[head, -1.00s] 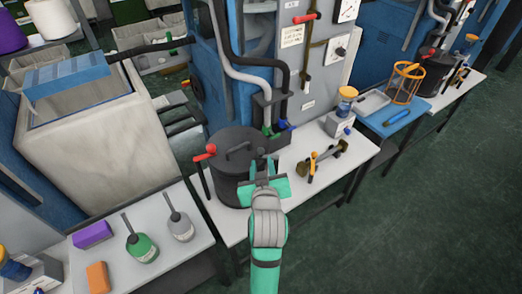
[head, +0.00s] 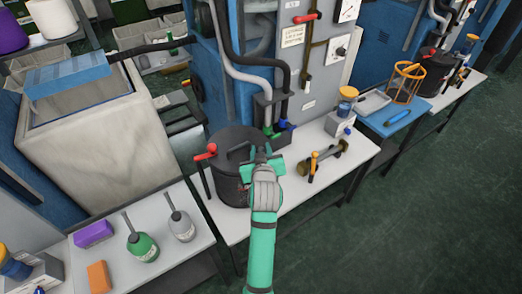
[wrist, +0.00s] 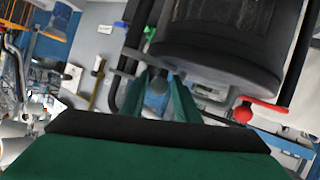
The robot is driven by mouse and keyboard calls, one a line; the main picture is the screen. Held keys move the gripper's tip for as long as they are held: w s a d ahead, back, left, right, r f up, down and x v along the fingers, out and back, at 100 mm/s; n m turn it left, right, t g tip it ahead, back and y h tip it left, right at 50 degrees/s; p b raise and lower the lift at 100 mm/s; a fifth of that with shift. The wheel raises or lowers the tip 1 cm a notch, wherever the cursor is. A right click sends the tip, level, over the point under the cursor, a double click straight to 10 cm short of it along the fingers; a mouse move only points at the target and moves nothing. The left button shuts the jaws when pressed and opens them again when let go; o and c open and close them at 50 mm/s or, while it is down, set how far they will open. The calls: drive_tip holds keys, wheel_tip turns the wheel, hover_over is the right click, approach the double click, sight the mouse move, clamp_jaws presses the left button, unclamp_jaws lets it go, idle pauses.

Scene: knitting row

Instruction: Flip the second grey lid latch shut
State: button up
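The dark lidded pot (head: 228,185) stands on the white table, and its wall fills the upper right of the wrist view (wrist: 225,60). A grey round knob (wrist: 157,84), seemingly the grey latch's end, shows between my gripper's green fingers in the wrist view. My gripper (wrist: 162,90) is beside the pot's right side; in the head view (head: 262,158) it covers most of that latch. I cannot tell whether the fingers press on the knob or only stand around it. A red-handled latch (head: 206,153) sticks up on the pot's left; its red knob shows in the wrist view (wrist: 243,112).
Grey hoses and a green and a blue valve (head: 281,127) stand just behind the pot. The floor at right is clear.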

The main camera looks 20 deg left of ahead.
clamp_jaws()
drive_tip(key=shift+w+m+t+h, duration=0.2)
drive_tip(key=shift+w+m+h, duration=0.15)
drive_tip(key=shift+m+h, duration=0.3)
drive_tip(key=shift+w+m+t+h, duration=0.2)
drive_tip(key=shift+w+m+h, duration=0.15)
drive_tip(key=shift+m+h, duration=0.25)
drive_tip(key=shift+w+a+m+h, duration=0.1)
drive_tip(key=shift+m+h, duration=0.45)
drive_tip(key=shift+h, duration=0.2)
unclamp_jaws()
